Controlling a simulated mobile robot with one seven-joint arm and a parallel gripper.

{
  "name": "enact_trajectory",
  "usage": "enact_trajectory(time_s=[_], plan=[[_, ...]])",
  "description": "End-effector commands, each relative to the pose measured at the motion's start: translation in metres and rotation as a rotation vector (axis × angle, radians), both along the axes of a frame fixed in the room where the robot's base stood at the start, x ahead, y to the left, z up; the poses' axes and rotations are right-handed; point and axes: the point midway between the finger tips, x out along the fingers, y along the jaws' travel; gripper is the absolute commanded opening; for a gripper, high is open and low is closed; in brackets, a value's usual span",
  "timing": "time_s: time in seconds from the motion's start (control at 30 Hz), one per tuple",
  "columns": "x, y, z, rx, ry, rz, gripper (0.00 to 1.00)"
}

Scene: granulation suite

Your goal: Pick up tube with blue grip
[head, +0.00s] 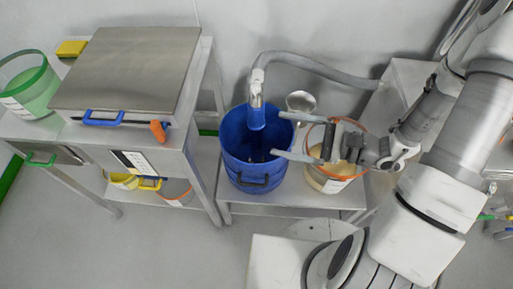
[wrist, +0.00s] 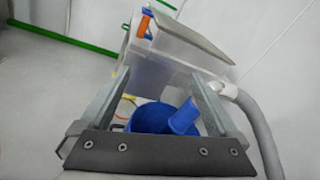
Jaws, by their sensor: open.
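The tube (head: 310,66) is a grey hose that arches from the right and bends down over a blue bucket (head: 238,165). Its blue grip (head: 256,118) hangs at the lower end, at the bucket's mouth. In the wrist view the blue grip (wrist: 185,118) shows between my fingers, nearer the right one, and the grey tube (wrist: 257,122) passes outside that finger. My gripper (head: 279,134) is open and empty, its fingers pointing left over the bucket's right rim. The grip appears beyond the fingertips; the exact gap is hard to tell.
A steel-lidded cabinet (head: 130,65) with a blue handle and an orange knob (head: 158,130) stands left. A tub with an orange rim (head: 330,178) stands under my gripper, beside the bucket. A glass-like cup (head: 301,101) is behind. A green tub (head: 32,88) is far left.

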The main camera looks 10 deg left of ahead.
Motion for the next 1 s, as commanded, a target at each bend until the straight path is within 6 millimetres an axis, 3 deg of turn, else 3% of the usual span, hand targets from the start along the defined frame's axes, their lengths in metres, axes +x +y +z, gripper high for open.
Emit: enact_trajectory(time_s=[0.03,0.2,0.5,0.77,1.0], plan=[[0.004,-0.002,-0.015,0.034,0.038,-0.054,0.96],[0.021,-0.012,-0.053,0.123,0.131,-0.239,0.96],[0.034,-0.031,-0.116,0.207,0.265,-0.515,0.96],[0.039,-0.033,-0.135,0.22,0.301,-0.595,0.96],[0.069,0.002,-0.135,0.221,0.298,-0.591,0.96]])
